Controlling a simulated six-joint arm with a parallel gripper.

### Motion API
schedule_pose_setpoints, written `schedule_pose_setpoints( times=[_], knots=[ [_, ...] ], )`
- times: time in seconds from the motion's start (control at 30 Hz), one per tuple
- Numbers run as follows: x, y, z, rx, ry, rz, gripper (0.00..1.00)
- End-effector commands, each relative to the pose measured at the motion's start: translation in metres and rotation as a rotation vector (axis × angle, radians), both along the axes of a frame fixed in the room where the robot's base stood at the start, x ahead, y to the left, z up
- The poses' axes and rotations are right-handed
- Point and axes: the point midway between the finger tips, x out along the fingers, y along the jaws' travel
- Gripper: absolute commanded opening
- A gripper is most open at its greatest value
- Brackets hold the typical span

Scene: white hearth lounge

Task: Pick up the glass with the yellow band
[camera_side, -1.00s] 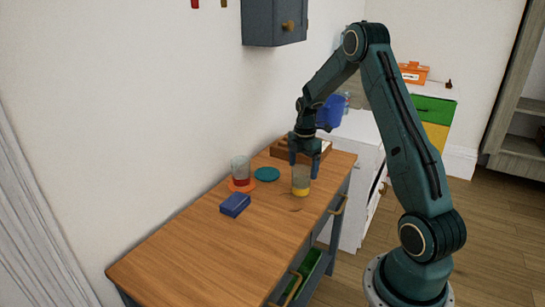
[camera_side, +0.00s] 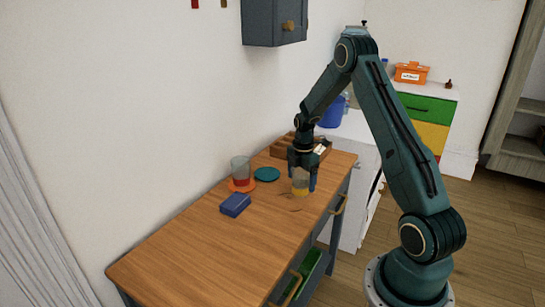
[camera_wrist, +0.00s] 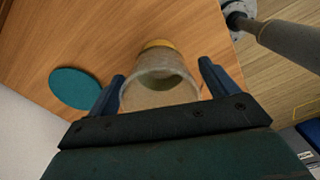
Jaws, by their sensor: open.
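The glass with the yellow band (camera_side: 300,184) stands upright on the wooden table, toward its right edge in the side view. In the wrist view this glass (camera_wrist: 160,85) is seen from above at a slant, its rim toward me and the yellow band at its far end. My gripper (camera_side: 302,183) is lowered around the glass, and its fingers hide part of it. In the wrist view the open fingers of my gripper (camera_wrist: 162,82) lie one on each side of the glass, with a small gap on the right; contact on the left is unclear.
A glass with a red band (camera_side: 240,172) stands on an orange coaster (camera_side: 242,187) to the left. A teal coaster (camera_side: 267,174) lies between the glasses, and it shows in the wrist view (camera_wrist: 76,88). A blue box (camera_side: 235,205) lies nearer. A wooden tray (camera_side: 283,146) is behind. The table front (camera_side: 205,255) is clear.

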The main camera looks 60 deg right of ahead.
Motion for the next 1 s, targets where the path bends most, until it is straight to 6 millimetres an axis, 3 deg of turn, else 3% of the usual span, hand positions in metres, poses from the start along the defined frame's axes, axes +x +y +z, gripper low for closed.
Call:
schedule_pose_setpoints(
  times=[0.23,0.5,0.53,1.0],
  knots=[
    [0.000,0.000,0.000,0.000,0.000,0.000,0.86],
    [0.000,0.000,0.000,0.000,0.000,0.000,0.35],
    [0.000,0.000,0.001,0.000,-0.001,0.000,0.32],
    [0.000,0.000,0.011,-0.001,-0.002,0.000,0.32]
  ],
)
